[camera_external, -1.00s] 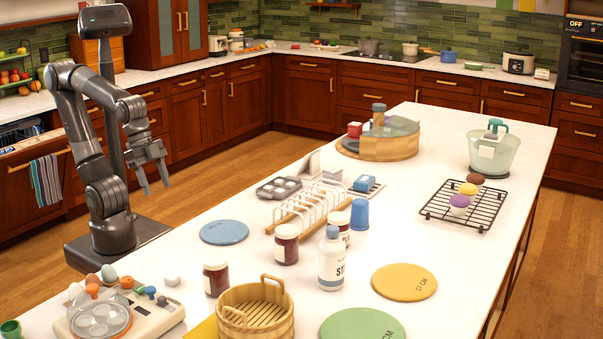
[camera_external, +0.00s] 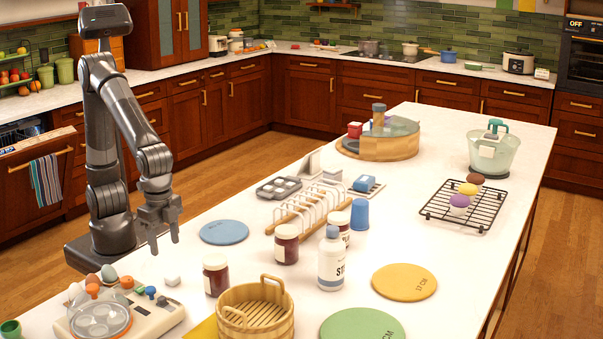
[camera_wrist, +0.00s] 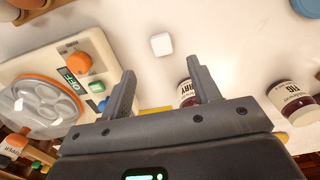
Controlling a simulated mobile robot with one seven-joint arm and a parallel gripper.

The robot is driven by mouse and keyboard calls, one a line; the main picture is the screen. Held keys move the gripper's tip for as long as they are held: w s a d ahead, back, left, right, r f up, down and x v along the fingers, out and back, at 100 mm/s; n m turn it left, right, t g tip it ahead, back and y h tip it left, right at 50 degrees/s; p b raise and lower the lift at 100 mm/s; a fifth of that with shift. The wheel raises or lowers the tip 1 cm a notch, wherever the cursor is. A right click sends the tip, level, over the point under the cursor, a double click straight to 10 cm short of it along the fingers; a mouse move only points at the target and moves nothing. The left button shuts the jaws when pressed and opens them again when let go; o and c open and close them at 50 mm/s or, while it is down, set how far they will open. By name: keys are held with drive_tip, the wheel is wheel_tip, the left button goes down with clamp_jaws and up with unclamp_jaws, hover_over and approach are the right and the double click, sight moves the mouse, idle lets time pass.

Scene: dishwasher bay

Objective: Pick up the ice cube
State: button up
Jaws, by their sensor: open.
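The ice cube, a small white rounded block (camera_external: 172,281), lies on the white counter between the egg cooker and a dark jam jar. It also shows in the wrist view (camera_wrist: 161,44), beyond my fingertips and roughly centred between them. My gripper (camera_external: 164,247) is open and empty, pointing down above the counter's near left edge, higher than the ice cube and apart from it. In the wrist view its two fingers (camera_wrist: 161,82) are spread wide. Nothing hides the ice cube.
The egg cooker (camera_external: 150,314), with coloured knobs, stands left of the cube. A jam jar (camera_external: 216,277) stands to its right. A wooden basket (camera_external: 255,327) is at the front. A blue disc (camera_external: 224,232) lies flat behind. The counter around the cube is clear.

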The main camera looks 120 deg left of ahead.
hover_over(172, 275)
drive_tip(key=f, duration=0.4)
drive_tip(key=shift+s+d+f, duration=0.15)
drive_tip(key=shift+s+f, duration=0.1)
drive_tip(key=shift+s, duration=0.05)
drive_tip(key=shift+w+f, duration=0.2)
drive_tip(key=shift+f, duration=1.15)
drive_tip(key=shift+w+f, duration=0.15)
drive_tip(key=shift+f, duration=1.15)
drive_tip(key=shift+c, duration=0.6)
drive_tip(key=c, duration=0.9)
drive_tip(key=shift+r, duration=0.15)
drive_tip(key=shift+c, duration=0.2)
